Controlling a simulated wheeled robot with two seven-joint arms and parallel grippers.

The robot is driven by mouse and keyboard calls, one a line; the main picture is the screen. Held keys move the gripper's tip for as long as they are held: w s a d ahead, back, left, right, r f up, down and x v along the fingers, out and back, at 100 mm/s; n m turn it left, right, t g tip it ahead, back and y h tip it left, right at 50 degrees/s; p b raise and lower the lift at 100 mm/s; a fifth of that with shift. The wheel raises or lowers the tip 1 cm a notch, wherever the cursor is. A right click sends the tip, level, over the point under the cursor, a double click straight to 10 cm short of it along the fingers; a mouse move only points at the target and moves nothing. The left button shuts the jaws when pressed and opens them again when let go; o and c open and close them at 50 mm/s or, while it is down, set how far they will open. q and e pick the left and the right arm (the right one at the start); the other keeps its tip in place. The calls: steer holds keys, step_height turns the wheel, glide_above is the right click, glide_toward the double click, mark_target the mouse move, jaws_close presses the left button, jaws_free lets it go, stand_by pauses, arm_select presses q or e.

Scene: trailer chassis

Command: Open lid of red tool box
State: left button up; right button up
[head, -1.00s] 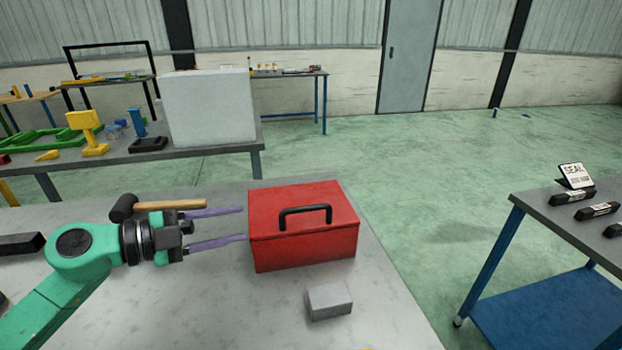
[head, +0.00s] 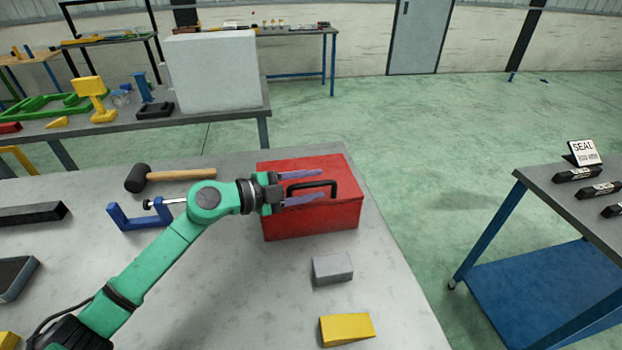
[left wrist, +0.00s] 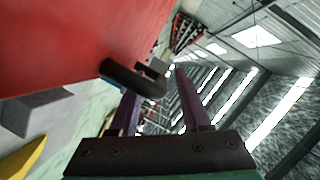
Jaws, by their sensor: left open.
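The red tool box (head: 330,215) stands on the grey work table with its lid shut. Its black handle (head: 326,184) stands up from the lid. My left gripper (head: 322,187) is open, with its two purple fingers over the lid, pointing right toward the handle. In the left wrist view the red box (left wrist: 70,40) fills the upper left, and the handle (left wrist: 135,78) shows close to the fingers (left wrist: 160,100). I cannot tell whether the fingers touch the handle. My right gripper is not in view.
A grey block (head: 332,268) and a yellow wedge (head: 347,330) lie in front of the box. A mallet (head: 175,175) and a blue clamp (head: 145,212) lie to the left. A blue-framed cart (head: 540,290) stands to the right, beyond open floor.

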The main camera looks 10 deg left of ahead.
arm_select(q)
steer(key=shift+w+f, duration=0.1)
jaws_close()
stand_by(1.4)
